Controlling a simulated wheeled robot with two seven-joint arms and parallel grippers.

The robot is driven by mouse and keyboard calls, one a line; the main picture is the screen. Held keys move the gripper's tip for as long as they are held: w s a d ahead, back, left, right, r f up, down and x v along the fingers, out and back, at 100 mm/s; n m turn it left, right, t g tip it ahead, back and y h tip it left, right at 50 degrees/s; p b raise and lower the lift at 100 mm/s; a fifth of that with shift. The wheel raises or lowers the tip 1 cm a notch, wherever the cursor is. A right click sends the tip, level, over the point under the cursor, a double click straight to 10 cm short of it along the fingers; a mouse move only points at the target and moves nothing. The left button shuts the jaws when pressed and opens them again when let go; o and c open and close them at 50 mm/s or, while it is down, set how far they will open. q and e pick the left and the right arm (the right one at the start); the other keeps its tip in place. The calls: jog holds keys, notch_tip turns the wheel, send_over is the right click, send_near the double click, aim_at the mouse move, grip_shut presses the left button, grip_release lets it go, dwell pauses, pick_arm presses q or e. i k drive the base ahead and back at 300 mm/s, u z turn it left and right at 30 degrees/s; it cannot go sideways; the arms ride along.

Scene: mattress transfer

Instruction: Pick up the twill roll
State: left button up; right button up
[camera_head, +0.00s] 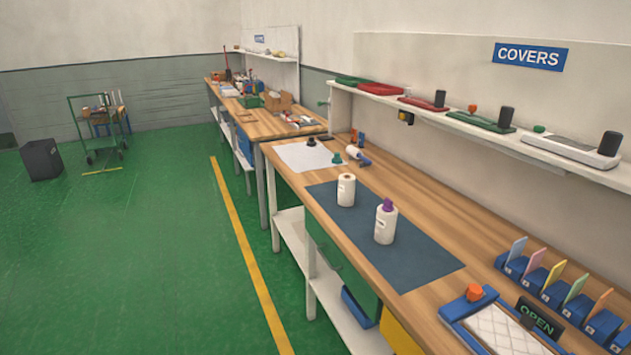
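Two white upright rolls stand on a dark blue mat (415,262) on the near wooden workbench (300,180). The left roll (346,190) shows a hole in its top. The right roll (385,224) has a purple piece on its top. A smaller white and blue roll-like thing (357,155) lies tilted behind them. I cannot tell which of these is the twill roll; no label is readable. Neither of my grippers is in view.
A shelf (440,118) under a COVERS sign (531,56) runs along the wall above the bench. A blue-framed tray (505,330), an OPEN sign (540,317) and several blue card holders (560,290) fill the bench's near right end. The green floor (150,240) at left is mostly clear.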

aim_at(346, 183)
jog(key=u, duration=0.35)
jog(key=i, duration=1.95)
jog(key=z, duration=0.1)
